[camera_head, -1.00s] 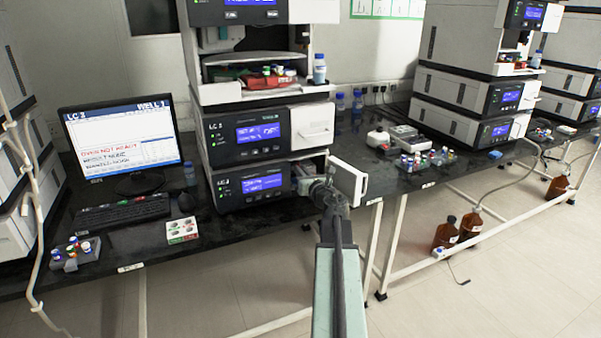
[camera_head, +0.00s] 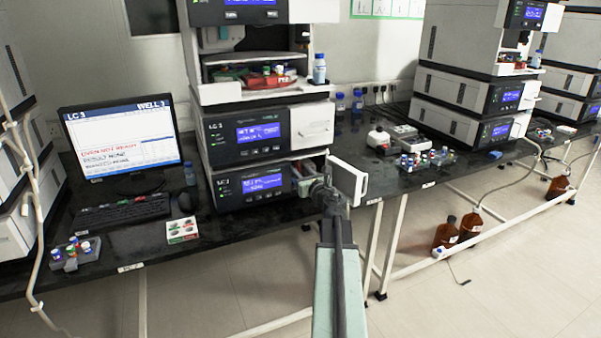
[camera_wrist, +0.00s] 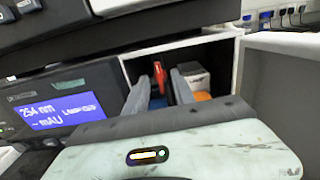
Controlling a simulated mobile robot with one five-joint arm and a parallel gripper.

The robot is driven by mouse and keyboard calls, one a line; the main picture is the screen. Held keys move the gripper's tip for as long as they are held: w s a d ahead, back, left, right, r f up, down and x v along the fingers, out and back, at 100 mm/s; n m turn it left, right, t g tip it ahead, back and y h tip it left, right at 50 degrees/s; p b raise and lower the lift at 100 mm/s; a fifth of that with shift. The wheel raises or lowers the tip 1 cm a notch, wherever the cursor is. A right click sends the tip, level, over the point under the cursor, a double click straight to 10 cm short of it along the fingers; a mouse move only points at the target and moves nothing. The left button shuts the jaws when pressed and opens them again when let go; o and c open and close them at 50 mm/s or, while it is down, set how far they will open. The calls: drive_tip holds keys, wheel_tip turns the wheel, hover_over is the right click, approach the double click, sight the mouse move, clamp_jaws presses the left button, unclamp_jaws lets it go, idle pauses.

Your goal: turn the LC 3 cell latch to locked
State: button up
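The LC 3 stack's lowest module (camera_head: 232,190) has its front door (camera_head: 348,181) swung open to the right. In the wrist view its open compartment (camera_wrist: 232,50) holds a red lever (camera_wrist: 159,74), which looks like the cell latch and stands near upright. My gripper (camera_wrist: 163,92) is open, its two grey fingers at the compartment mouth, one on each side of the lever. I cannot tell whether they touch it. The lever's lower end is hidden.
Right of the fingers in the compartment are a white-and-dark block (camera_wrist: 197,78) and an orange part (camera_wrist: 202,97). The open door (camera_wrist: 285,85) stands close on the right. The module's lit display (camera_wrist: 62,112) is on the left. A monitor (camera_head: 122,140) stands left of the stack.

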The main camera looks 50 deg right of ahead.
drive_tip(key=v, duration=0.7)
drive_tip(key=shift+s, duration=0.35)
drive_tip(key=shift+a, duration=0.1)
